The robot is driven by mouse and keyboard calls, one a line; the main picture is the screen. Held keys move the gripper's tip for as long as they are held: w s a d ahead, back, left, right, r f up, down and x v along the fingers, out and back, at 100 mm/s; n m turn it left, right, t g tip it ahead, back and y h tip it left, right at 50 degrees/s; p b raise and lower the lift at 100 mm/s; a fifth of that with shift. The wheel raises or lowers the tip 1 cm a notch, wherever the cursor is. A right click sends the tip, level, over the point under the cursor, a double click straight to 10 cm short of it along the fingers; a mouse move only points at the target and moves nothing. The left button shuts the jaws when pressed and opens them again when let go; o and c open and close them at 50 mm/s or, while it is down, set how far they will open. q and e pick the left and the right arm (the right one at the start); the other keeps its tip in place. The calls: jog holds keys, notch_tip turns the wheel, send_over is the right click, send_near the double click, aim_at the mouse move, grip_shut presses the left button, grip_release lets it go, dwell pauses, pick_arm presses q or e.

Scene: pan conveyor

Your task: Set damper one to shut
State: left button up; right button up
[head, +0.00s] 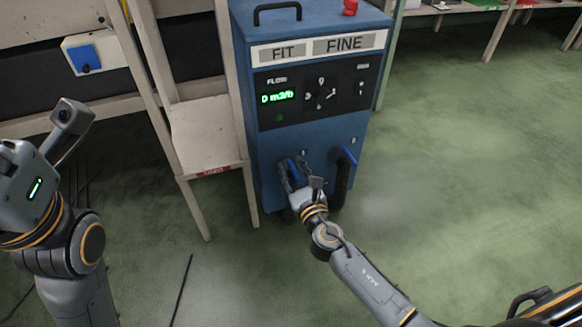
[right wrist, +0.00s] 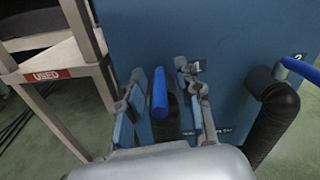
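The damper one handle (right wrist: 160,92) is a blue lever in front of a black hose, low on the blue cabinet (head: 300,165). In the right wrist view it stands roughly upright between the two fingers of my right gripper (right wrist: 163,95). Gaps show on both sides, so the gripper is open around it, not clamped. In the head view my right gripper (head: 297,175) hides most of this damper. The damper two handle (head: 348,156), also blue, slants on its black hose to the right. My left gripper (head: 66,125) is at the far left, away from the cabinet; its fingers cannot be made out.
The cabinet front has a green flow display (head: 278,97) reading 0 m3/h, a dial (head: 322,94) and a FIT FINE label. A small table (head: 205,135) with a USED tag stands close on the left. The green floor (head: 470,150) to the right is clear.

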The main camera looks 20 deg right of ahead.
jog(key=shift+w, duration=0.6)
grip_shut()
